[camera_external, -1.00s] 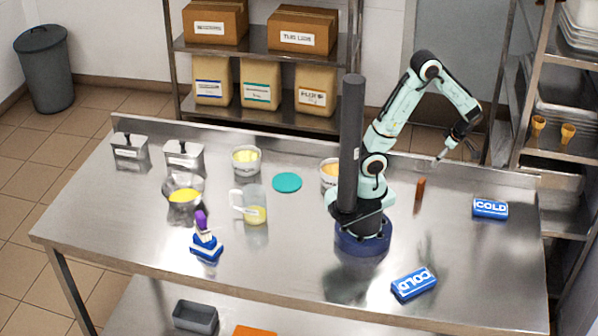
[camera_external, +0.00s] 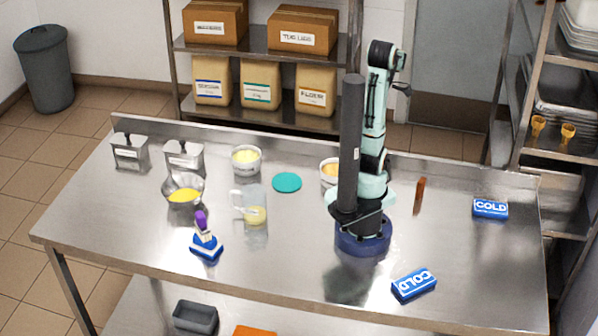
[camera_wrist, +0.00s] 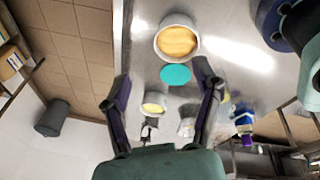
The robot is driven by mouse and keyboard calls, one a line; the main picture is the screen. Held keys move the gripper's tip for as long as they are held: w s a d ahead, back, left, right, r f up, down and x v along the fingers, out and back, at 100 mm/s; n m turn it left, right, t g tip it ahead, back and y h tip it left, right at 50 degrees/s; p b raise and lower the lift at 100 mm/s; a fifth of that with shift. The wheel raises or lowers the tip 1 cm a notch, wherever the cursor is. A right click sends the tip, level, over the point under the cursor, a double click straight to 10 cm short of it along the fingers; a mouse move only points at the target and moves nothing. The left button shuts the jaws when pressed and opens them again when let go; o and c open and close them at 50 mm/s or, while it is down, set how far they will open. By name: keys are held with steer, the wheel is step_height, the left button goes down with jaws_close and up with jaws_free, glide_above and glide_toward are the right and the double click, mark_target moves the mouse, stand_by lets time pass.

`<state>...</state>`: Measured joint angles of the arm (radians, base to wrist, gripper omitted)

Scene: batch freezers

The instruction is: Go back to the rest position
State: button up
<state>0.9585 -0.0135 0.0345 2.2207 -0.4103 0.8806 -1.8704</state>
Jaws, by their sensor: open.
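My gripper (camera_wrist: 162,90) is open in the wrist view, its two dark fingers apart with nothing held between them. In the external view my arm stands nearly upright above its blue base, with the gripper (camera_external: 402,88) high up and seen small. The wrist view looks past the fingers to a tub of orange-yellow content (camera_wrist: 177,42) and a teal disc (camera_wrist: 175,75) on the bench well below. The tub also shows in the external view (camera_external: 329,172), partly hidden by the dark column, and the disc (camera_external: 287,183) lies to its left.
A shelf with boxes (camera_external: 302,30) stands behind.

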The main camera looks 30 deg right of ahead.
steer(key=a+r, duration=0.3)
steer(key=a, duration=1.3)
steer(key=s+a+f+m+g, duration=0.1)
steer(key=s+a+m+g, duration=0.1)
steer(key=s+m, duration=0.6)
steer(key=m, duration=0.5)
steer(key=shift+s+f+g+h, duration=0.3)
steer(key=shift+s+h, duration=0.05)
steer(key=shift+h, duration=0.05)
